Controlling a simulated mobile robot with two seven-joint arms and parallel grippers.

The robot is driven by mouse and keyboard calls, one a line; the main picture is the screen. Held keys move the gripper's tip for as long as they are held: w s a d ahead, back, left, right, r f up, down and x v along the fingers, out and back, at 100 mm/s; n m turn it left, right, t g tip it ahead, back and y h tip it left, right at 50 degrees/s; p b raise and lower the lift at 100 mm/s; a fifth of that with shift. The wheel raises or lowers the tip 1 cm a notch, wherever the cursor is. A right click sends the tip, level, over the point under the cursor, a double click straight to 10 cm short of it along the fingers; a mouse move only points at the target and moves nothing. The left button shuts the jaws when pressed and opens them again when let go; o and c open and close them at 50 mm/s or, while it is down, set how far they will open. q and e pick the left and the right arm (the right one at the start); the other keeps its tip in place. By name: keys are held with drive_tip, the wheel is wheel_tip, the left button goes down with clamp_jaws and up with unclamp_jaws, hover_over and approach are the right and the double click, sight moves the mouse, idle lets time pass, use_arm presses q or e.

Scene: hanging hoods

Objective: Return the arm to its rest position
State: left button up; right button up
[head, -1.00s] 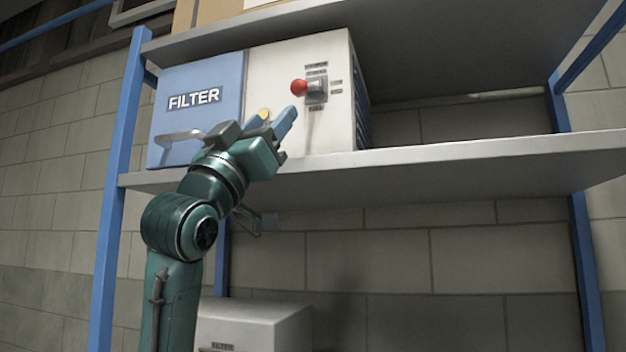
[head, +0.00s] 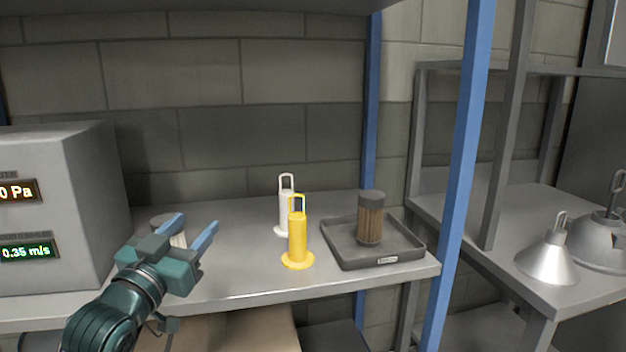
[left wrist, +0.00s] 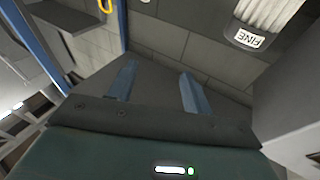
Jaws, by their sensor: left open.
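My left gripper (head: 190,232) is at the left in the head view, above the front part of the grey shelf. Its two blue fingers are apart, with nothing held between them. They also show apart in the left wrist view (left wrist: 160,90). A pale ribbed filter (head: 170,232) stands on the shelf behind the fingers, partly hidden by them. A ribbed filter with a dark end marked FINE (left wrist: 265,22) shows at the top right of the left wrist view, apart from the fingers. My right gripper is not in view.
A grey box with lit readouts (head: 70,205) stands close left of the gripper. White (head: 284,222) and yellow (head: 298,240) handled pieces and a dark tray (head: 395,247) holding a brown filter (head: 370,220) stand to the right. A blue post (head: 462,170) borders the shelf; metal hoods (head: 547,260) sit beyond.

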use_arm(q)
drive_tip(key=s+d+f+g, duration=0.2)
drive_tip(key=s+f, duration=0.3)
drive_tip(key=f, duration=0.5)
drive_tip(key=s+d+f+g, duration=0.2)
drive_tip(key=s+f, duration=0.4)
drive_tip(key=f, duration=0.5)
drive_tip(key=s+d+f+n+g, duration=0.2)
drive_tip(key=s+f+g, duration=0.1)
drive_tip(key=s+f, duration=0.8)
drive_tip(key=s+r+m+g+y+p, duration=0.1)
drive_tip(key=r+p, duration=0.5)
drive_tip(key=p, duration=0.8)
drive_tip(key=shift+s+a+g+y, duration=0.2)
drive_tip(key=shift+s+g+y, duration=0.3)
drive_tip(key=shift+s, duration=0.5)
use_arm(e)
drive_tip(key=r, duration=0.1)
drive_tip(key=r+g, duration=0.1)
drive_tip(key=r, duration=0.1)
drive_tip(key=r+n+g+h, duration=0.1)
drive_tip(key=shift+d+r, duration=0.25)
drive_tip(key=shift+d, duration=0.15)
use_arm(q)
drive_tip(key=shift+f, duration=0.1)
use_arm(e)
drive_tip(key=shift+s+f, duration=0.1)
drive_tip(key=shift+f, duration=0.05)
